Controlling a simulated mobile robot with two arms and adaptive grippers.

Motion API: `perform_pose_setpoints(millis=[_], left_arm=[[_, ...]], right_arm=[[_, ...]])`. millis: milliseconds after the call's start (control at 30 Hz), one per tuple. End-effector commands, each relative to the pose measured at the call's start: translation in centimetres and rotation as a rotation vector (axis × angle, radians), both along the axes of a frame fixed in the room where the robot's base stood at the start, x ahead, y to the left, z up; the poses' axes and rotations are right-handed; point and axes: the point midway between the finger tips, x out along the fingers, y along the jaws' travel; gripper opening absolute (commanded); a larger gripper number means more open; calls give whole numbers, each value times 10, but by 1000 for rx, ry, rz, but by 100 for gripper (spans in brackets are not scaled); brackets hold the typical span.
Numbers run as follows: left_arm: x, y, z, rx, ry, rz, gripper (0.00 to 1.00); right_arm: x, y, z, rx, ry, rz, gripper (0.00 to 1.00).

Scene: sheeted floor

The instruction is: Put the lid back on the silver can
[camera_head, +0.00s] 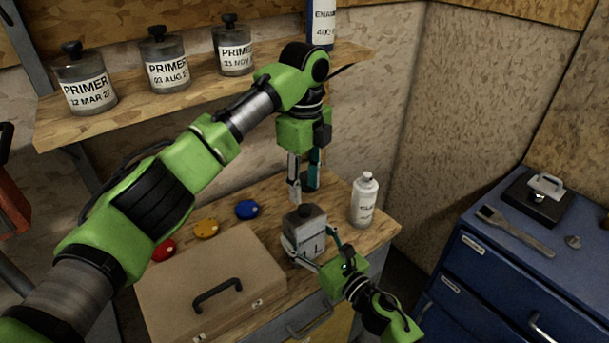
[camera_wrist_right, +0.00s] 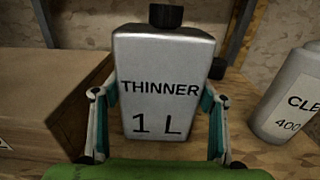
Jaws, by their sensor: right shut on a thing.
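The silver can (camera_head: 303,238) stands upright on the wooden bench. In the right wrist view the silver can (camera_wrist_right: 160,85) reads THINNER 1 L, and a black round piece (camera_wrist_right: 165,15) sits on its top. I cannot tell whether that piece is the lid or the neck. My right gripper (camera_head: 316,246) is shut on the can, with one finger on each side in the right wrist view (camera_wrist_right: 160,95). My left gripper (camera_head: 303,185) points down behind the can. Its fingers are apart, with a dark object (camera_head: 311,181) close by, partly hidden.
A white bottle (camera_head: 364,202) stands right of the can. A brown case (camera_head: 190,285) lies to its left, with red, yellow and blue (camera_head: 247,209) round pieces behind it. Primer jars (camera_head: 167,63) line the shelf above. A blue cabinet (camera_head: 510,280) stands at right.

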Motion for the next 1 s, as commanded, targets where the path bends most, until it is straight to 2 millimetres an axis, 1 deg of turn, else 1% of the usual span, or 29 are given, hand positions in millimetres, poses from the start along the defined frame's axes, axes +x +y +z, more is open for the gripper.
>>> perform_pose_setpoints(millis=[100,1000], left_arm=[[0,0,2,0,0,217,35],[0,0,14,3,2,1886,35]], right_arm=[[0,0,-1,-1,1,0,6],[0,0,-1,-1,1,0,6]])
